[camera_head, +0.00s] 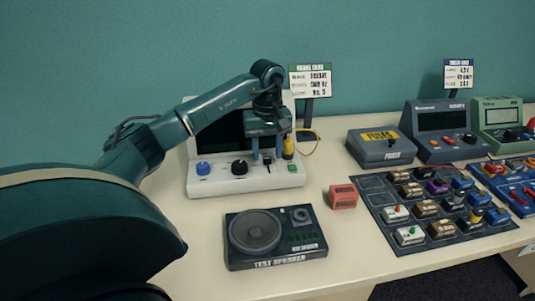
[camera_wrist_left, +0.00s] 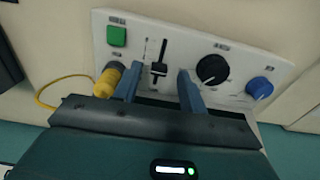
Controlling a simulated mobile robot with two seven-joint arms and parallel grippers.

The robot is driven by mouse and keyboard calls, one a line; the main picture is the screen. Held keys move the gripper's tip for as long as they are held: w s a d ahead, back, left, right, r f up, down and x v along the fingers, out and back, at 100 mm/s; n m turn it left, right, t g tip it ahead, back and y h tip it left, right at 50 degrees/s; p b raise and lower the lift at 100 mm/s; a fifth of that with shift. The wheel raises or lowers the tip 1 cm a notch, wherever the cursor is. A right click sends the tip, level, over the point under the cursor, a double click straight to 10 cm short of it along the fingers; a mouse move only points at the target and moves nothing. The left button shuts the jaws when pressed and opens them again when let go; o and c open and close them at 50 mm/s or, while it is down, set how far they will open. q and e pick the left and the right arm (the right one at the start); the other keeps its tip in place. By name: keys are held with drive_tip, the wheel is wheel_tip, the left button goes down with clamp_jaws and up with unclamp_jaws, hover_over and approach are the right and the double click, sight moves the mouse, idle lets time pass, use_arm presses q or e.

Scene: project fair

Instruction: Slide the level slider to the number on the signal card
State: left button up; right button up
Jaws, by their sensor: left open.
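The white signal generator (camera_head: 215,184) stands at the back left of the table. Its level slider (camera_wrist_left: 158,69) is a black knob in a vertical slot on the front panel. My left gripper (camera_head: 266,156) is open over the panel. In the left wrist view, its two fingers (camera_wrist_left: 159,80) stand on either side of the slider, with gaps between, so they do not seem to grip it. In the head view the gripper partly hides the slider. The signal card (camera_head: 310,80) stands behind on a post; its small print is blurred, the bottom line looks like "No. 5".
A black knob (camera_wrist_left: 212,69), a blue knob (camera_wrist_left: 259,88), a green button (camera_wrist_left: 117,36) and a yellow plug (camera_wrist_left: 107,80) with cable flank the slider. A test speaker (camera_head: 277,237) lies in front; an orange block (camera_head: 343,197) and a parts mat (camera_head: 375,210) are to the right.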

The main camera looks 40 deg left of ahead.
use_arm(q)
drive_tip(key=shift+f, duration=0.85)
drive_tip(key=shift+c, duration=0.3)
clamp_jaws()
